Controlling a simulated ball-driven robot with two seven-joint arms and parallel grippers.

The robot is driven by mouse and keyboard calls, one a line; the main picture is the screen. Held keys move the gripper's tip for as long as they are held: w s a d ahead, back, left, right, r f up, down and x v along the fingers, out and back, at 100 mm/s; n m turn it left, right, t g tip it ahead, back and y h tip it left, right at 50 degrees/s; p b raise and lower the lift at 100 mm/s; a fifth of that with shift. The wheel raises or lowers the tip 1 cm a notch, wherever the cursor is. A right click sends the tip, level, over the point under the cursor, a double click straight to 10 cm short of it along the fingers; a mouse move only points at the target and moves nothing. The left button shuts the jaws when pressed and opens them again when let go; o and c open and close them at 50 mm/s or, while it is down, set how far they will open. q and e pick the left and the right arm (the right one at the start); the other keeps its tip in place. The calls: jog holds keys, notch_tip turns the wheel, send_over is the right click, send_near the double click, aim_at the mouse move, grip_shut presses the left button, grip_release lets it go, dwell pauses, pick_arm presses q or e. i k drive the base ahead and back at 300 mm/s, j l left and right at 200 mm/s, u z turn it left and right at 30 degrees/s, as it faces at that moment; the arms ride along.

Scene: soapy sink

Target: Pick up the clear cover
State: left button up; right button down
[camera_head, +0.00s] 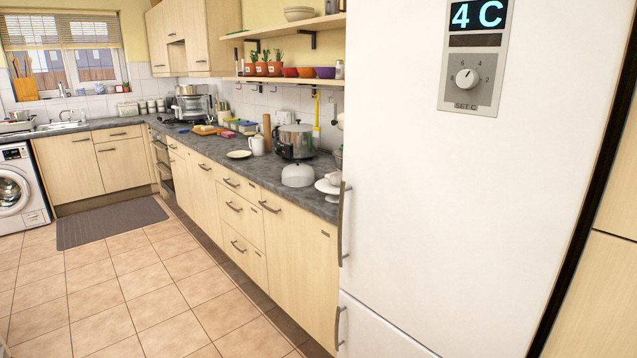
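A pale, dome-shaped cover (298,176) sits on the dark grey counter (262,171), near its right end. It looks whitish and may be see-through; at this size I cannot tell for sure. A white stand or dish (328,185) is just to its right, partly hidden by the fridge edge. A large pot or cooker (294,143) stands behind the cover. Neither of my grippers is in view.
A tall white fridge (430,200) fills the right side, close to me. A white mug (257,146) and a plate (239,154) stand left of the cover. The tiled floor (140,290) is clear, with a grey mat (110,221) farther back.

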aim_at(297, 174)
jog(key=i+j+u, duration=0.1)
jog(key=u, duration=0.3)
jog(key=i+j+u, duration=0.1)
jog(key=u, duration=0.35)
jog(key=i+u, duration=0.2)
jog(key=u, duration=0.2)
jog(key=i, duration=2.45)
jog(key=i+j+z, duration=0.1)
jog(key=i, duration=1.1)
jog(key=i+j, duration=0.1)
jog(key=i, duration=1.15)
jog(key=z, duration=0.4)
jog(key=i+z, duration=0.1)
jog(key=z, duration=0.75)
jog(key=j+z, duration=0.15)
jog(key=z, duration=0.3)
jog(key=i+z, duration=0.1)
jog(key=z, duration=0.3)
jog(key=j+z, duration=0.15)
jog(key=z, duration=0.25)
